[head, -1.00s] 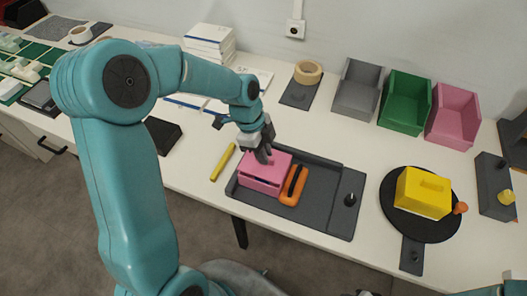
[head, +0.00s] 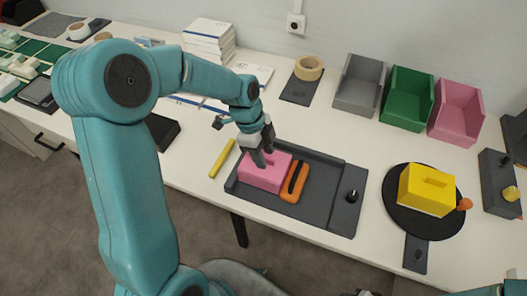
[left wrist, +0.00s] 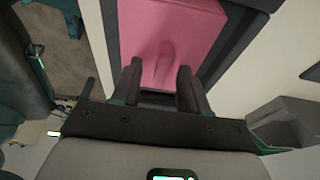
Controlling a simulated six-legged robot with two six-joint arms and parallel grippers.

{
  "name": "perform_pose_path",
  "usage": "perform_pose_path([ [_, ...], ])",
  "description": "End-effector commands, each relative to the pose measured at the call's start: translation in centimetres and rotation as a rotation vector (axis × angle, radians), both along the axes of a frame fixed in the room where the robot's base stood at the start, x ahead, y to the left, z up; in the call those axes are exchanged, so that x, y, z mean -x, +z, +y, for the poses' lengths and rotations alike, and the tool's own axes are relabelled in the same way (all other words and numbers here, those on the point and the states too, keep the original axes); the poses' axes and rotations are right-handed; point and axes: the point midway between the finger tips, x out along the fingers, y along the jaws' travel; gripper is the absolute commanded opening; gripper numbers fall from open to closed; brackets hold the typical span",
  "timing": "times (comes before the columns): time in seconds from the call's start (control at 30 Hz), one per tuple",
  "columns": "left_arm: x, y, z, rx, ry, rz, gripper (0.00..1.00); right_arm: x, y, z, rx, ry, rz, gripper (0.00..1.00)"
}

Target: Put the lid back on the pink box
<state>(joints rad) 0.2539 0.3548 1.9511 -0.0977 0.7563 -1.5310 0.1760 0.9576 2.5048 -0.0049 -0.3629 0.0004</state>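The pink box (head: 262,177) stands in the left part of a dark grey tray (head: 322,205). A pink lid (left wrist: 165,25) with a raised ridge handle lies on top of it. It looks level, with no clear gap in the head view. My left gripper (head: 262,152) is just above the lid. In the left wrist view its two fingers (left wrist: 158,85) are apart with nothing between them, and the handle lies just beyond the fingertips.
An orange case (head: 294,182) lies right beside the pink box. A yellow marker (head: 222,158) lies left of the tray. A yellow box (head: 426,191) stands on a black round plate at right. Grey, green and pink bins (head: 457,112) line the back.

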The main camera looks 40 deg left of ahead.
Motion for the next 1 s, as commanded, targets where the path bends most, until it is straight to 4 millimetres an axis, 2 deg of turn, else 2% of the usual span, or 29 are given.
perform_pose_path([
  [0.17,0.0,0.2,0.1,0.0,0.0,-0.001,0.44,0.0,0.0,0.0,0.0,0.0,0.0,0.4],
  [0.27,0.0,1.2,0.4,-0.001,0.001,-0.004,0.44,0.0,0.0,0.0,0.0,0.0,0.0,0.4],
  [0.37,0.1,3.2,0.9,-0.002,0.001,-0.007,0.44,0.0,-0.1,0.0,0.0,0.0,0.0,0.4],
  [0.7,0.7,11.8,3.2,-0.001,0.002,-0.007,0.44,0.0,0.0,0.0,0.0,0.0,0.0,0.4],
  [0.83,0.9,14.0,3.8,0.0,0.001,-0.003,0.44,0.0,0.1,0.0,0.0,0.0,0.0,0.4],
  [1.0,1.1,15.5,4.2,0.0,0.0,-0.001,0.44,0.0,0.2,0.0,0.0,0.0,0.0,0.4],
])
